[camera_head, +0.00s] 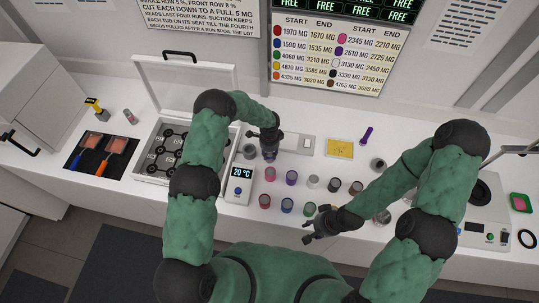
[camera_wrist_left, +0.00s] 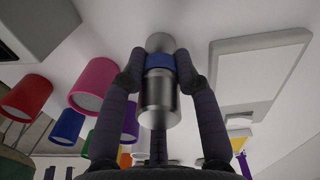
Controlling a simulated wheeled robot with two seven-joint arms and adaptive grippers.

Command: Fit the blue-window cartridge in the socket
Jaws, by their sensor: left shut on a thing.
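A silver cylinder with a blue band, the blue-window cartridge (camera_wrist_left: 159,85), is between the fingers of my left gripper (camera_wrist_left: 158,75) in the left wrist view. The fingers press on it from both sides around the blue band. In the head view my left gripper (camera_head: 269,147) is over the bench, just behind the jars, and mostly hides the cartridge. A flat pale plate (camera_head: 298,143) lies to its right; I cannot tell whether it holds the socket. My right gripper (camera_head: 309,232) is empty, fingers apart, near the bench's front edge.
Several coloured-band jars (camera_head: 291,178) stand in front of my left gripper. A temperature display box (camera_head: 239,184) and an open white case (camera_head: 154,160) are to the left. A yellow pad (camera_head: 340,148) and a purple tool (camera_head: 366,135) lie to the right.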

